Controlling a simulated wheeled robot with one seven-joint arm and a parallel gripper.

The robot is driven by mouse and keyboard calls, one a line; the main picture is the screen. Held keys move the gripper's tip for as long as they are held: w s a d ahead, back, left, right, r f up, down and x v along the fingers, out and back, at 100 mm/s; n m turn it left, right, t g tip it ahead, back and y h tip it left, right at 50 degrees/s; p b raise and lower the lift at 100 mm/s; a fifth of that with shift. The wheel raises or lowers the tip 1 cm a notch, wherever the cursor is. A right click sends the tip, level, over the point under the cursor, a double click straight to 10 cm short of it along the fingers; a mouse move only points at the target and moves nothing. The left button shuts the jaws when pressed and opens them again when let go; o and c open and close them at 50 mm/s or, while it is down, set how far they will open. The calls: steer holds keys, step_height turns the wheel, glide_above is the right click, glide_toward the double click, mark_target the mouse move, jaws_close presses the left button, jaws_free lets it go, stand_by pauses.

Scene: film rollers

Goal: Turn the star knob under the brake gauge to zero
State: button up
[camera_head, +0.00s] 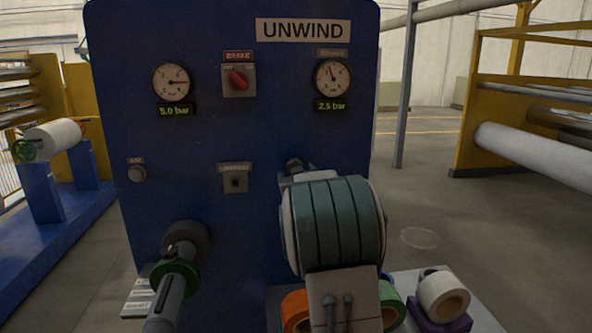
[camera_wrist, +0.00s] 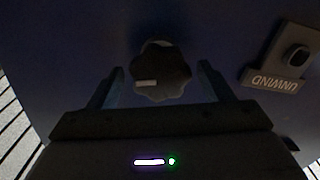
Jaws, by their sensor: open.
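The dark star knob (camera_wrist: 160,72) is on the blue panel, with a short pale mark on its face, in the wrist view. My gripper (camera_wrist: 162,68) is open, with one finger on each side of the knob and a gap showing on both sides. In the head view my arm covers most of the area below the brake gauge, and I cannot clearly make out the knob there. The brake gauge (camera_head: 332,78) is at the upper right of the panel, with its display (camera_head: 331,106) reading 2.5 bar.
The blue panel (camera_head: 210,130) also carries a 5.0 bar gauge (camera_head: 172,82), a red brake switch (camera_head: 238,80) and an unwind button (camera_head: 235,182), which also shows in the wrist view (camera_wrist: 296,58). A shaft (camera_head: 172,285) juts out lower left. Tape rolls (camera_head: 441,296) stand lower right.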

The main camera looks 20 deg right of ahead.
steer(key=shift+w+d, duration=0.1)
steer(key=shift+w, duration=0.3)
steer(key=c, duration=1)
steer(key=shift+f+b, duration=0.15)
steer(key=shift+b, duration=0.15)
